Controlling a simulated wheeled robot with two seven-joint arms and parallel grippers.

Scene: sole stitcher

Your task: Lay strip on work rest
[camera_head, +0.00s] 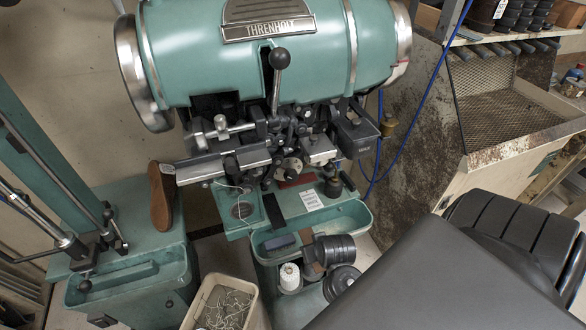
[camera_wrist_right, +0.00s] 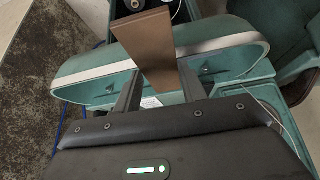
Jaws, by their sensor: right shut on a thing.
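My right gripper (camera_wrist_right: 160,80) shows in the right wrist view, its two grey fingers shut on a flat brown strip (camera_wrist_right: 149,38). The strip stands out beyond the fingertips. A green round-ended tray (camera_wrist_right: 75,80) shows behind it; I cannot tell the gap. I cannot tell for sure which part is the work rest. My left gripper is in neither view.
A brown sole (camera_head: 161,198) stands upright by the metal arm's left end. A bin (camera_head: 198,300) stands front left. A blue cable (camera_head: 407,135) runs at the right.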

